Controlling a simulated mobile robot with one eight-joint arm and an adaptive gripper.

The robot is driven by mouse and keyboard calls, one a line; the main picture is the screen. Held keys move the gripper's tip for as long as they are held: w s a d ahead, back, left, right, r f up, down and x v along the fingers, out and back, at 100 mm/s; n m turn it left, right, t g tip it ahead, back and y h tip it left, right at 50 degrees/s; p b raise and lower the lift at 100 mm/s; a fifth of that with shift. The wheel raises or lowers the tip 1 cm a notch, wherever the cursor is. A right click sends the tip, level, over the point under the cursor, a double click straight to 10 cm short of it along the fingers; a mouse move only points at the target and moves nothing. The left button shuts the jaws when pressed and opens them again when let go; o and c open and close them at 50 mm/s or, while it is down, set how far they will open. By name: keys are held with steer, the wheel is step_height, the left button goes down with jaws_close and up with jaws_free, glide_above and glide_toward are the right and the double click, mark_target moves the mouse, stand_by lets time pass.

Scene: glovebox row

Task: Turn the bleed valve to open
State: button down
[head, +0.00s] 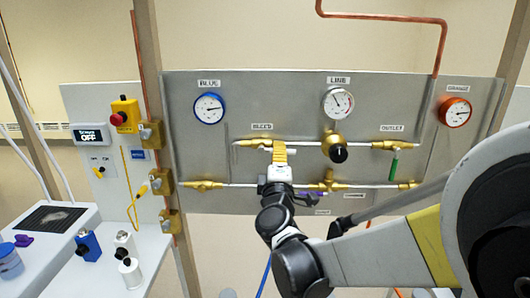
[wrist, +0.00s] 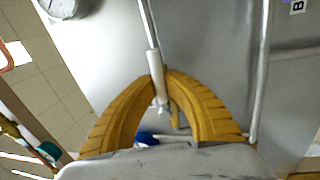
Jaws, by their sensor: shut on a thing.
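The bleed valve sits on the upper pipe of the grey panel (head: 205,160), just below the BLEED label (head: 262,126). In the head view my gripper (head: 279,144) reaches up to that pipe and its yellow fingers cover most of the valve. In the wrist view the two ridged yellow fingers of my gripper (wrist: 160,77) close at their tips around a slim pale metal piece (wrist: 153,62), which appears to be the valve's handle. The handle's exact angle is partly hidden by the fingers.
A black-knobbed brass regulator (head: 334,147) is right of my gripper, below the LINE gauge (head: 338,102). A green-handled outlet valve (head: 394,165) is farther right. A purple handle (head: 313,194) is below right.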

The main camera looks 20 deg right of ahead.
steer(key=shift+r+n, duration=0.15)
steer(key=shift+n, duration=0.45)
steer(key=c, duration=1.4)
jaws_free()
steer(key=shift+c, duration=0.2)
steer(key=shift+s, duration=0.15)
steer(key=v, duration=1.1)
steer(key=shift+s, duration=0.4)
